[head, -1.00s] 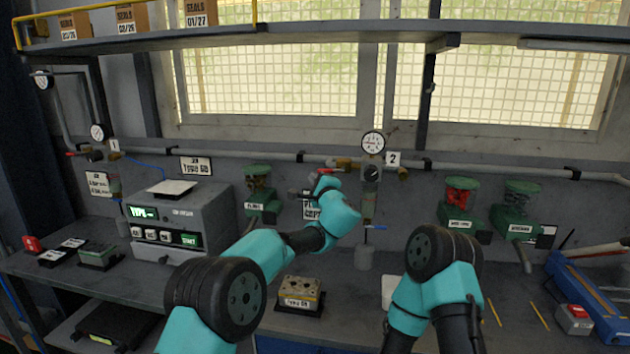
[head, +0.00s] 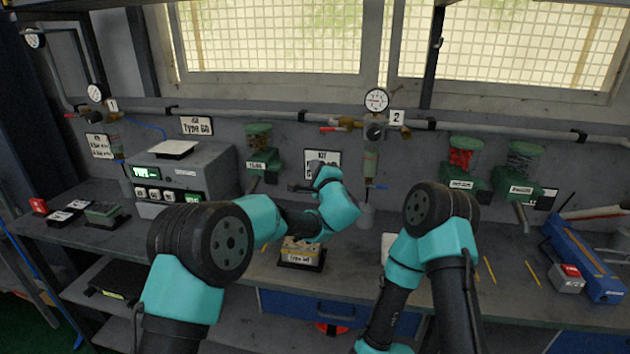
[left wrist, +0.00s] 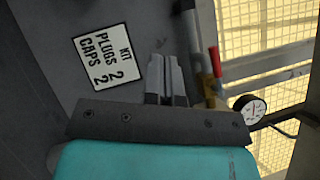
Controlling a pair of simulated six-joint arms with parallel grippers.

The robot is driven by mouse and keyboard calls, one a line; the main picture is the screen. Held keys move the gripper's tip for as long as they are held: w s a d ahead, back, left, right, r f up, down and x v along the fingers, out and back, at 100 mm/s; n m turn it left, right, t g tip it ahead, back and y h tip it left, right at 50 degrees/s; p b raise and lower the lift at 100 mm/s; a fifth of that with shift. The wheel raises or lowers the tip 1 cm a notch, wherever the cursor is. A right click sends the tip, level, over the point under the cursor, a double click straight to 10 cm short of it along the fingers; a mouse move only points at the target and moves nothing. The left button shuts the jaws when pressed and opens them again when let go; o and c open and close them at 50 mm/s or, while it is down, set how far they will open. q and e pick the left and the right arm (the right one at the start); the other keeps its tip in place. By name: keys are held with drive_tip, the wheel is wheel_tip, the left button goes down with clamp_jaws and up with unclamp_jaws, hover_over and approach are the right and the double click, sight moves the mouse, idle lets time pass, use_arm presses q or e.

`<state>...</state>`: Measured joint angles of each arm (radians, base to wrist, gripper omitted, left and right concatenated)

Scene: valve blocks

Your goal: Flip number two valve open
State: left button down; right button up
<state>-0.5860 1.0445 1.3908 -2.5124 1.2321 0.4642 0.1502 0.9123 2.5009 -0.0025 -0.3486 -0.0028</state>
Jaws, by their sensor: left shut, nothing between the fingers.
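The number two valve (head: 349,122) is a brass fitting on the wall pipe, left of the round gauge (head: 376,99) and the "2" label (head: 397,117). Its red handle (head: 332,129) points left, roughly along the pipe. My left gripper (head: 303,187) is below and left of the handle, apart from it, shut and empty. In the left wrist view the closed fingers (left wrist: 167,76) are beside the red handle (left wrist: 214,61), with a gap between. The brass body (left wrist: 208,92) and gauge (left wrist: 252,109) show there too. My right gripper is out of view; only its arm shows.
The kit sign (head: 322,158) is on the wall behind my left gripper. A "Type 60" block (head: 301,256) stands on the bench below. Green dispensers (head: 262,152) hang left, others right. Valve one (head: 92,117) is far left; a blue tool (head: 585,262) lies far right.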

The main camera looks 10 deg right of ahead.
use_arm(q)
drive_tip(key=s+f, duration=0.1)
drive_tip(key=s+a+f, duration=0.1)
drive_tip(key=s, duration=0.1)
drive_tip(key=shift+s+a+f, duration=0.2)
